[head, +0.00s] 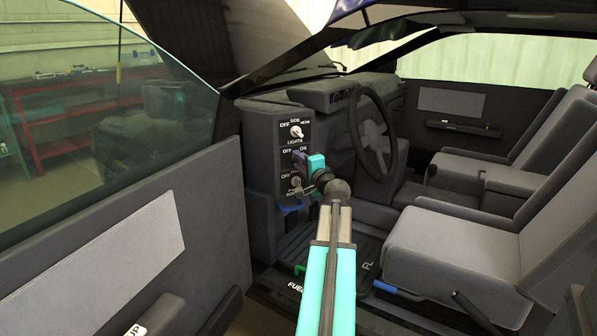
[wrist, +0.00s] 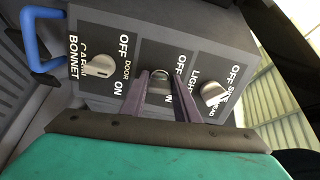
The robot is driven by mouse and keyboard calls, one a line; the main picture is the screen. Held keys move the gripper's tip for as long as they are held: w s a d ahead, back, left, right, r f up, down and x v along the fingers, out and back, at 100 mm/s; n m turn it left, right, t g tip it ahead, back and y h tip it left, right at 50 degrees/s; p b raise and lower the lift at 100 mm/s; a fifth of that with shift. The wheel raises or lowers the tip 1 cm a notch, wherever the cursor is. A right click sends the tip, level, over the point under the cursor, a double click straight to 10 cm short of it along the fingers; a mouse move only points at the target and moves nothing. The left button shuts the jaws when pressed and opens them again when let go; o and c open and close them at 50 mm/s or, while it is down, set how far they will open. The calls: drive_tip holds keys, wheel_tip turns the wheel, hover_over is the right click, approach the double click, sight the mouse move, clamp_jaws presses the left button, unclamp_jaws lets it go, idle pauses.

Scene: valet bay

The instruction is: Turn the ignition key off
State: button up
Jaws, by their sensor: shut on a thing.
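The ignition key (wrist: 161,72) is in the middle control of the dark dash-side panel (head: 259,150), its top edge showing between my gripper's fingers in the wrist view. My gripper (wrist: 158,84) is shut on the key, one finger on each side. In the head view, my gripper (head: 299,159) reaches the panel beside an OFF and ON label and hides the key. The wrist view shows part of an OFF label above the key and an N below it. The key's exact angle is hard to tell.
The lights knob (head: 296,131) is just above my gripper; the cabin light knob (wrist: 97,66) is on its other side. A blue bonnet handle (wrist: 38,45) is lower down. The steering wheel (head: 354,133), open door (head: 110,250) and seat (head: 440,250) flank my arm.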

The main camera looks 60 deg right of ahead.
drive_tip(key=n+b, duration=0.2)
drive_tip(key=shift+d+f+b, duration=0.15)
drive_tip(key=shift+b, duration=0.15)
drive_tip(key=n+b, duration=0.2)
drive_tip(key=shift+n, duration=0.3)
drive_tip(key=shift+r+b, duration=0.2)
drive_tip(key=shift+b, duration=0.2)
drive_tip(key=o, duration=1)
drive_tip(key=shift+o, duration=0.2)
drive_tip(key=shift+f, duration=0.1)
drive_tip(key=p+v, duration=0.4)
drive_tip(key=v, duration=1)
